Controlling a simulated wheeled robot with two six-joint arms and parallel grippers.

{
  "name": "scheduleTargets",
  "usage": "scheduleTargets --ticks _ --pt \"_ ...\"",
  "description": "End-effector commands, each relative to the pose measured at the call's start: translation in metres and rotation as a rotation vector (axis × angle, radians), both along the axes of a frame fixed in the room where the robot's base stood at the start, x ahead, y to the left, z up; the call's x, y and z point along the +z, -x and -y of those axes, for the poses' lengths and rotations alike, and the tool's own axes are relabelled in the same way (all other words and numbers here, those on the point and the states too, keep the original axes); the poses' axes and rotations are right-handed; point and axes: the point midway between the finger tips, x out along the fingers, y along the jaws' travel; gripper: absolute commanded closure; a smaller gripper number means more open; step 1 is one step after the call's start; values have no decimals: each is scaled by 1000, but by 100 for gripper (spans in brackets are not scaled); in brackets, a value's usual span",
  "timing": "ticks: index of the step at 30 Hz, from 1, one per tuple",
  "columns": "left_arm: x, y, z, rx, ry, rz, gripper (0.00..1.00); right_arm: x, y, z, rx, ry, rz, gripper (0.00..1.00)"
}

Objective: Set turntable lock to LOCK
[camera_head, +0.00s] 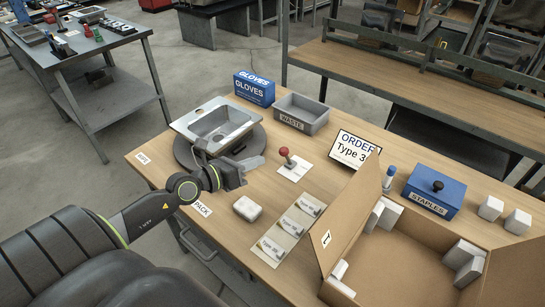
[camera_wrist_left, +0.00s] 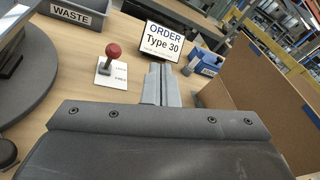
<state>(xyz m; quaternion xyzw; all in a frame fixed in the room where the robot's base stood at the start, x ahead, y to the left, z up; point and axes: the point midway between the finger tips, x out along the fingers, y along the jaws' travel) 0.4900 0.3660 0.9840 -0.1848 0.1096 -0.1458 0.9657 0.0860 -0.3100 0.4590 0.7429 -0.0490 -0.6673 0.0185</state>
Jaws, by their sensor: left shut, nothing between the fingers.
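The turntable lock is a red-knobbed lever (camera_head: 285,153) on a small white plate (camera_head: 299,174), at the table's middle. In the left wrist view the red knob (camera_wrist_left: 113,50) stands left of my fingers, and the plate's two small labels look like LOCK and FREE. I cannot tell which label the lever is set to. The dark round turntable (camera_head: 184,153) carries a metal sink (camera_head: 235,117). My left gripper (camera_head: 255,162) is shut and empty, over the table between turntable and lever, apart from the knob. Its closed fingers (camera_wrist_left: 162,85) also show in the wrist view. My right gripper is out of view.
A grey WASTE bin (camera_head: 318,118) and a blue GLOVES box (camera_head: 254,90) stand behind the lever. The ORDER sign (camera_head: 355,150) is to its right. An open cardboard box (camera_head: 400,262) fills the front right. A white block (camera_head: 247,208) lies near the front edge.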

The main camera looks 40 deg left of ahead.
Motion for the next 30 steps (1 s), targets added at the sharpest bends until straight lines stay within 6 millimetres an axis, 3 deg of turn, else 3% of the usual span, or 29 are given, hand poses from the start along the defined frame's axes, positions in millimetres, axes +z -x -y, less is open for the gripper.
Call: scheduleTargets --ticks 3,6,11,17,30 --pt "-27 -5 -23 -48 -264 -113 100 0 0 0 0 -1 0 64" --pt "-43 -5 -42 -63 -415 -187 100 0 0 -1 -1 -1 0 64" --pt "-53 -5 -58 -67 -520 -245 100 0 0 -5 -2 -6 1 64" --pt "-62 -19 -56 -65 -521 -248 100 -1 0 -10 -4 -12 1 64" --pt "-101 -82 -39 -67 -518 -248 100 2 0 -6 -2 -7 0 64"
